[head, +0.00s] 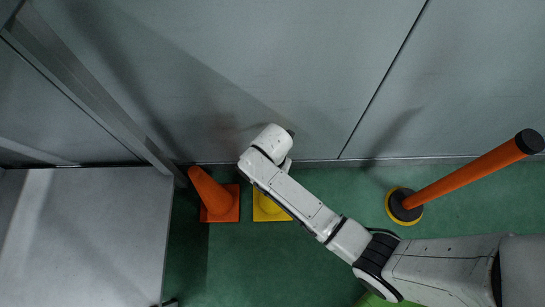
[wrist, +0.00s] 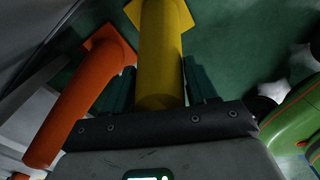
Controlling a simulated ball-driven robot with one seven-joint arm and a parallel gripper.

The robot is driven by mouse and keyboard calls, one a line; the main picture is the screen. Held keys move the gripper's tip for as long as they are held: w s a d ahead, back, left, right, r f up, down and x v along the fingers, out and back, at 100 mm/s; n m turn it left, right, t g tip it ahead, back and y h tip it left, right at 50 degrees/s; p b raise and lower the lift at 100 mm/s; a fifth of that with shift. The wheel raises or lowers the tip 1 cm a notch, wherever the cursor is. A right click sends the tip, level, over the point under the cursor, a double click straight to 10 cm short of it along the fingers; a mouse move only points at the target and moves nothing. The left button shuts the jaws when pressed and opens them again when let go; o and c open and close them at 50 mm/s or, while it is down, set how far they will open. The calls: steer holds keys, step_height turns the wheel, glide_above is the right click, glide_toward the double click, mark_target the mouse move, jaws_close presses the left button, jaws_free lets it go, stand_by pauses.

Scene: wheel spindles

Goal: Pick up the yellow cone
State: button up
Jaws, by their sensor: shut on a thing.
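The yellow cone (wrist: 161,55) stands between the two dark fingers of my gripper (wrist: 160,88) in the wrist view. The gripper is shut on the cone's narrow end, and the cone's square base lies at the top of that view. In the head view only part of the yellow base (head: 268,208) shows; my arm hides the rest of the cone and the fingers. I cannot tell whether the base touches the floor.
An orange cone (head: 217,198) stands close to the left of the yellow one; it also shows in the wrist view (wrist: 85,95). A grey metal surface (head: 80,230) is at left, a grey wall (head: 240,60) behind. An orange post (head: 465,174) stands at right on the green floor (head: 260,265).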

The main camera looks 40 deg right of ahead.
jaws_close()
steer(key=shift+r, duration=0.15)
